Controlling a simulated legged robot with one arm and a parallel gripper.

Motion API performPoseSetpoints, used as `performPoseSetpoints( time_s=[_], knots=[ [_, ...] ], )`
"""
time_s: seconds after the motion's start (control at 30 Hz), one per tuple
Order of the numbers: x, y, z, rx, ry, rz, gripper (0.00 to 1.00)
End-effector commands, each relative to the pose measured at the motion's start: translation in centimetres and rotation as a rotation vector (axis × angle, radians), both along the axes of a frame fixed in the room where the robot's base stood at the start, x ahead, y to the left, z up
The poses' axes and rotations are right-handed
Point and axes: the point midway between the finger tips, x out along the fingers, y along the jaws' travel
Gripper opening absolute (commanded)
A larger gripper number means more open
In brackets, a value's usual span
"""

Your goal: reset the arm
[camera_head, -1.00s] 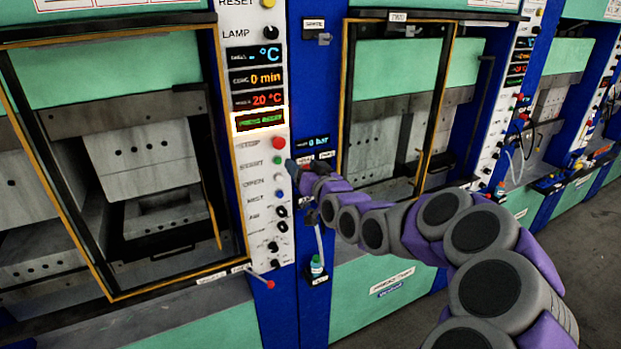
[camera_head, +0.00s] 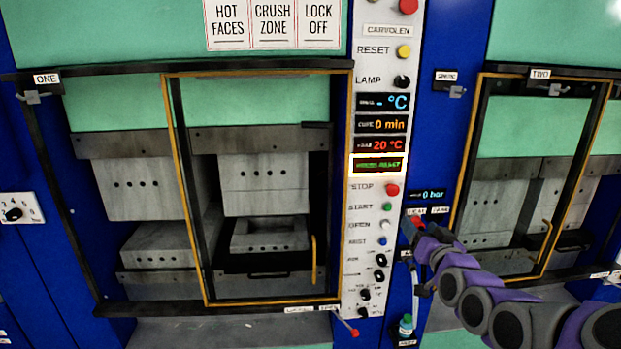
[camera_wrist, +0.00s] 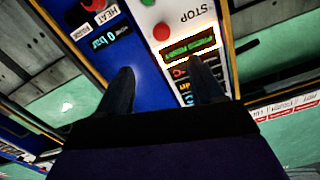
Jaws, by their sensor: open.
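My purple and grey arm reaches in from the lower right in the head view. My gripper (camera_head: 411,232) is at its end, just right of the control panel (camera_head: 365,230), beside the blue column. In the wrist view the two dark fingertips of my gripper (camera_wrist: 160,85) stand apart with nothing between them. Beyond them are the green-lit display (camera_wrist: 190,47) and the red STOP button (camera_wrist: 162,32). In the head view that display (camera_head: 379,165) has a bright outline. I cannot tell the gap between fingertips and panel.
Press ONE (camera_head: 60,77) is left of the panel, with a yellow-edged guard frame (camera_head: 190,200). Press TWO (camera_head: 480,160) is to the right. A red-tipped lever (camera_head: 354,332) juts out below the panel. A small bottle (camera_head: 405,325) stands below my gripper.

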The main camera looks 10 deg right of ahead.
Motion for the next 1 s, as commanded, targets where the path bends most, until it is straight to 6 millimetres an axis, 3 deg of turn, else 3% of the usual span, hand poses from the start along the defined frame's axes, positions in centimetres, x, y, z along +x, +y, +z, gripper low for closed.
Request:
performPoseSetpoints(
  time_s=[0.17,0.27,0.37,0.57,0.7,0.9,1.0],
  knots=[
    [-0.6,5.0,-4.6,-0.027,0.176,0.080,0.67],
    [-2.5,9.3,-9.1,-0.058,0.358,0.146,0.67],
    [-5.7,12.9,-13.7,-0.090,0.554,0.200,0.67],
    [-14.6,17.5,-21.3,-0.146,0.927,0.262,0.67],
    [-22.3,19.5,-25.5,-0.168,1.179,0.280,0.67],
    [-33.3,21.2,-29.5,-0.162,1.496,0.284,0.67],
    [-37.3,21.8,-30.3,-0.149,1.605,0.283,0.67]
  ],
)
